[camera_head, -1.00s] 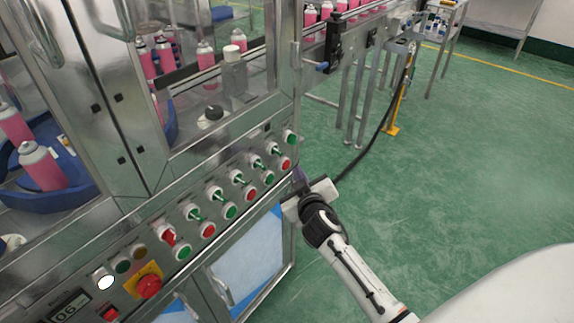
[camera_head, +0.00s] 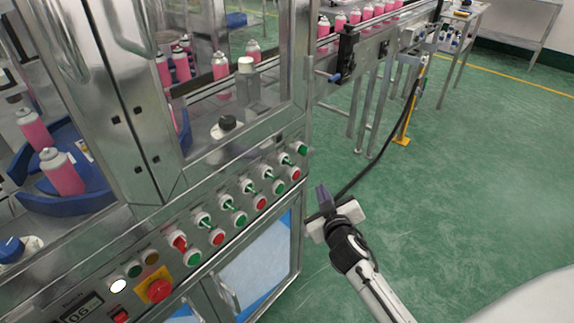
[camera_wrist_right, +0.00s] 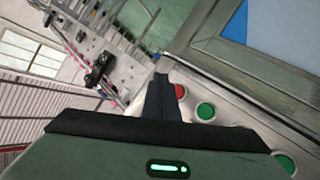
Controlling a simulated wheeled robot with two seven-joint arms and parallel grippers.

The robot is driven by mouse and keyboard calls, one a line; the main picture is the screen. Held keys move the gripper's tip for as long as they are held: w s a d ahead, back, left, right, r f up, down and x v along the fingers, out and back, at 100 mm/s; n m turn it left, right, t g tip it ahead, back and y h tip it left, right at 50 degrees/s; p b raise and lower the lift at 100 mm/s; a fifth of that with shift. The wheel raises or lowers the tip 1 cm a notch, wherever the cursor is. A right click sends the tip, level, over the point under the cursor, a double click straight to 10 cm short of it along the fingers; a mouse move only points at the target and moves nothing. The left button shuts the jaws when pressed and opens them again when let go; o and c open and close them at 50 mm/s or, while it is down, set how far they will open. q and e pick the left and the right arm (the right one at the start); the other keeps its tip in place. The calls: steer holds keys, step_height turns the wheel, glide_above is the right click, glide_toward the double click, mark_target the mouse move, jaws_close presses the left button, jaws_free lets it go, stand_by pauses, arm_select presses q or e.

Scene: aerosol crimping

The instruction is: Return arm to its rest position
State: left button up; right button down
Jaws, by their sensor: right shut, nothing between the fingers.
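My right gripper (camera_head: 324,194) is shut and empty in the head view. It is beside the right end of the machine's control panel (camera_head: 230,183), over the green floor, apart from the buttons as far as I can tell. In the right wrist view its dark fingers (camera_wrist_right: 161,95) are together, with a red button (camera_wrist_right: 180,92) and a green button (camera_wrist_right: 205,111) behind and to the right of them. My left gripper is not in view.
The steel machine cabinet (camera_head: 170,185) with glass doors and pink cans (camera_head: 62,172) fills the left. A conveyor (camera_head: 385,38) with pink cans runs at the back. A black cable (camera_head: 378,158) lies behind my gripper. The green floor (camera_head: 470,165) at right is open.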

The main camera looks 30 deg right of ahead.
steer(key=s+a+f+g+y, duration=0.1)
steer(key=s+a+f+y, duration=0.1)
steer(key=s+a+f, duration=0.2)
steer(key=s+a+f+g+y, duration=0.2)
steer(key=s+a+f, duration=0.3)
steer(key=s, duration=0.8)
steer(key=s+a+f+g+y, duration=0.2)
steer(key=s+a+f, duration=0.3)
steer(key=s+a, duration=0.4)
steer(key=shift+a+n+y, duration=0.2)
steer(key=shift+n+y, duration=0.1)
steer(key=shift+y, duration=0.5)
steer(key=shift+w+f, duration=0.1)
